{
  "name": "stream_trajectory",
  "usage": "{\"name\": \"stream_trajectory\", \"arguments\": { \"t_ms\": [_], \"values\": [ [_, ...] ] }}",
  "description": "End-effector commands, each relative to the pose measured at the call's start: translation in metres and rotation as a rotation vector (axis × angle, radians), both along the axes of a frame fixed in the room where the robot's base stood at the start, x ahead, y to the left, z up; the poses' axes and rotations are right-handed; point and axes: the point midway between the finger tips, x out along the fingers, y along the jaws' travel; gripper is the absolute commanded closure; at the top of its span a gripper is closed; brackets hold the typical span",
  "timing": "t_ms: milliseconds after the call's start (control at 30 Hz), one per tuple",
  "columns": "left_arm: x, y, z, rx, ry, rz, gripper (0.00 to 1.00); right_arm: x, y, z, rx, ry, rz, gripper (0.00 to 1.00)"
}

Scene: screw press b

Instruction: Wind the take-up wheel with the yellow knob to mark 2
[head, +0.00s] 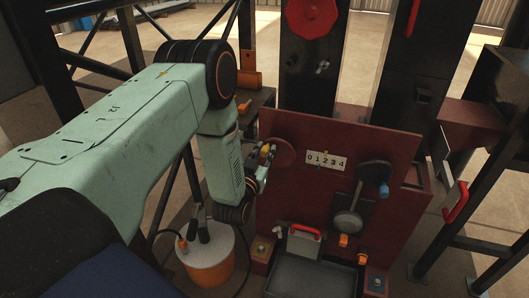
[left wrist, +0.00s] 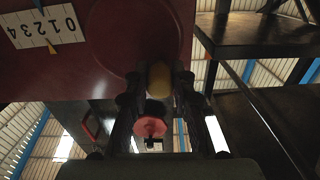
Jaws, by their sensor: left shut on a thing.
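The take-up wheel (head: 285,153) is a dark red disc on the red panel, left of the number plate. It also shows in the left wrist view (left wrist: 128,38). The yellow knob (head: 265,149) is at the wheel's left side. My left gripper (head: 266,158) is shut on the knob, which shows between the two fingers in the left wrist view (left wrist: 159,80). The number plate (head: 326,160) reads 0 to 4. In the left wrist view it appears upside down, and a small yellow pointer (left wrist: 51,47) sits near 1, seemingly toward 2. My right gripper is not in view.
A dark disc (head: 375,173) with a blue knob (head: 384,190) is at the panel's right. Below are a red-handled grey box (head: 304,243) and a grey tray (head: 312,277). An orange-and-white bucket (head: 209,262) stands below my left arm. A red handwheel (head: 311,16) is above.

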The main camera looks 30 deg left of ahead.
Motion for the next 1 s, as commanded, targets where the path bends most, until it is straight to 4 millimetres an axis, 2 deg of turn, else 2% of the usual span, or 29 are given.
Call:
{"name": "stream_trajectory", "arguments": {
  "t_ms": [367,700,1000],
  "values": [
    [0.000,-0.004,0.004,0.102,0.027,-0.001,1.00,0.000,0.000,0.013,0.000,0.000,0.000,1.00],
    [0.002,-0.014,0.010,0.366,0.090,-0.003,1.00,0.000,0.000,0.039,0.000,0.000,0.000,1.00],
    [0.004,-0.022,0.011,0.577,0.140,-0.003,1.00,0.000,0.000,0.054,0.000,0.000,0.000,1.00]
  ]
}}
